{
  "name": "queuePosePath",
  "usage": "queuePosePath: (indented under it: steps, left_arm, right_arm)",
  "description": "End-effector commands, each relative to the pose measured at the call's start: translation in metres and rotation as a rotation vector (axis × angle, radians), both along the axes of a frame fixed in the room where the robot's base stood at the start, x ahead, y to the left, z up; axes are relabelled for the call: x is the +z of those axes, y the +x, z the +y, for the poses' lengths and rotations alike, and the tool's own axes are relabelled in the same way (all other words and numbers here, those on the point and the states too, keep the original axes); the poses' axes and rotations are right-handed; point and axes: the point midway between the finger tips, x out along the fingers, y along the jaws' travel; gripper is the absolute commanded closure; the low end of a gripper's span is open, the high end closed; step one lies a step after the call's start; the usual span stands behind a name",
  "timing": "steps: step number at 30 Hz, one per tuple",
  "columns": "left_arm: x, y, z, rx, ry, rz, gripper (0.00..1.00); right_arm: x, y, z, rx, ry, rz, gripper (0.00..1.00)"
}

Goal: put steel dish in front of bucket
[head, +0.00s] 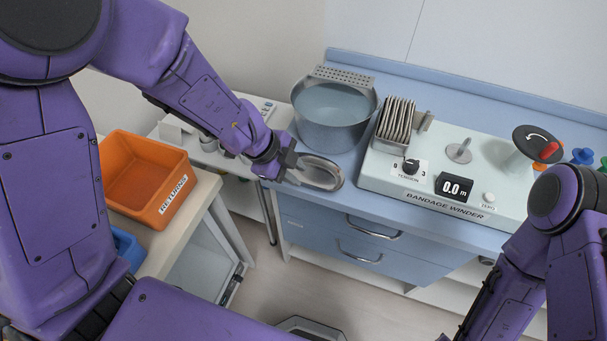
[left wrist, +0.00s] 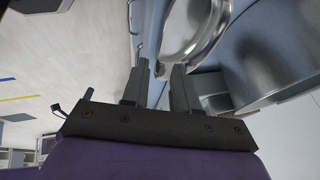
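The steel dish (head: 322,182), a shiny oval, is at the front edge of the blue worktop, in front of the bucket and slightly left of its middle. The bucket (head: 333,132) is a round grey metal vessel standing at the worktop's left end. My left gripper (head: 297,170) is at the dish's left end. In the left wrist view the fingers (left wrist: 161,72) stand apart, with the dish's rim (left wrist: 192,52) at their tips. A gap shows between them, and I see no firm grip on the rim. My right gripper is out of view.
The bandage winder (head: 440,190) stands right of the bucket, with a crank and knob. An orange returns bin (head: 140,185) is on a pale table at left. Drawers (head: 350,235) with handles are below the worktop. Free worktop between dish and winder is narrow.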

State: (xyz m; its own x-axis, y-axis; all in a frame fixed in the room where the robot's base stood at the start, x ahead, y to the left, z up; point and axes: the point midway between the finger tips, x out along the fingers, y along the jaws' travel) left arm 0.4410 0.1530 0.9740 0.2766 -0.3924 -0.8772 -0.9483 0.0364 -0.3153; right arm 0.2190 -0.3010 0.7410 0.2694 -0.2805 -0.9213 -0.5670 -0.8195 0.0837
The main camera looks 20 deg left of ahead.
Motion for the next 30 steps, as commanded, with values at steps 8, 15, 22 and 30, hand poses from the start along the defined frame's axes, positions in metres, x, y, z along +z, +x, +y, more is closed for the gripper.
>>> queuePosePath:
  steps: [8, 15, 22, 30]
  left_arm:
    - [0.05, -0.015, 0.022, 0.0, 0.001, -0.001, 0.72]
    - [0.054, -0.018, 0.024, 0.0, -0.001, 0.001, 0.72]
    - [0.012, -0.029, 0.002, 0.223, -0.206, 0.146, 0.72]
    - [-0.127, -0.07, 0.022, 1.273, -0.576, 0.408, 0.72]
  right_arm:
    - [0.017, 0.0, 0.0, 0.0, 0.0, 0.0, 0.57]
    - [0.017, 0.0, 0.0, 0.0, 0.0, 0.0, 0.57]
    - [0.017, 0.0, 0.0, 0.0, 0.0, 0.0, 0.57]
    - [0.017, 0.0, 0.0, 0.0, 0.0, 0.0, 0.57]
